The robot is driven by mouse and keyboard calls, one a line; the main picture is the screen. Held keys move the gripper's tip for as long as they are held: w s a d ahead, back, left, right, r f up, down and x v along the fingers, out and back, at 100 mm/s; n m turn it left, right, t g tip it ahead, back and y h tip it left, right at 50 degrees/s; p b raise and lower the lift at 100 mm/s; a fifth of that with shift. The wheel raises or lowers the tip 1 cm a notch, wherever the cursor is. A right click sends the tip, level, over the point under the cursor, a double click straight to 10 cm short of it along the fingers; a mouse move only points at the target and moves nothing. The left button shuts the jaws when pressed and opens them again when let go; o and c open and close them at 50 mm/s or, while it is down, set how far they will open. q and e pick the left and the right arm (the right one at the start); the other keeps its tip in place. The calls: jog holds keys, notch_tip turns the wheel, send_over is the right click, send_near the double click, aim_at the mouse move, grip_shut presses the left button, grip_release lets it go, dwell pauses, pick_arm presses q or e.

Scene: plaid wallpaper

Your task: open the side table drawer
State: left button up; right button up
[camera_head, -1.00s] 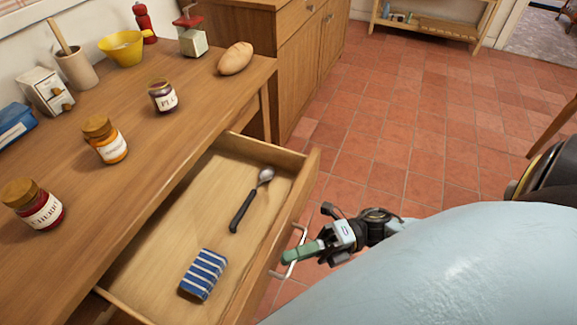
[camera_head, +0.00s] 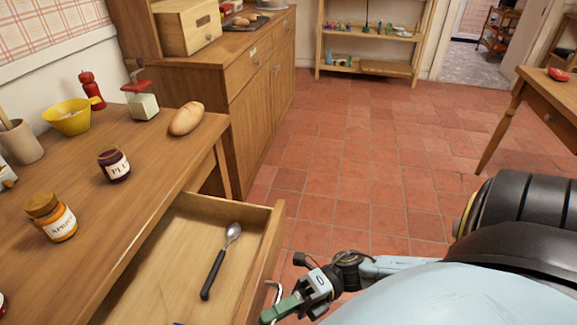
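A wooden table (camera_head: 150,180) stands at the left, and its drawer (camera_head: 262,250) is pulled well out. A spoon with a dark handle (camera_head: 212,275) lies inside the drawer. A metal bar handle (camera_head: 277,290) is on the drawer's front, partly hidden. My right gripper (camera_head: 281,309), with a green finger, is at this handle. Its other finger is hidden, so its grip on the handle is unclear. My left gripper is not in view.
On the tabletop are jars (camera_head: 114,165), a yellow bowl (camera_head: 68,117), a red mill (camera_head: 91,90) and bread (camera_head: 186,118). A cabinet (camera_head: 250,110) stands behind. Another table (camera_head: 540,100) is at the right. Tiled floor (camera_head: 350,150) between is clear.

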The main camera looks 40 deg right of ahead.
jog(key=shift+d, duration=0.1)
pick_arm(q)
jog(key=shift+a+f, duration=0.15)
pick_arm(e)
jog(key=v, duration=1.3)
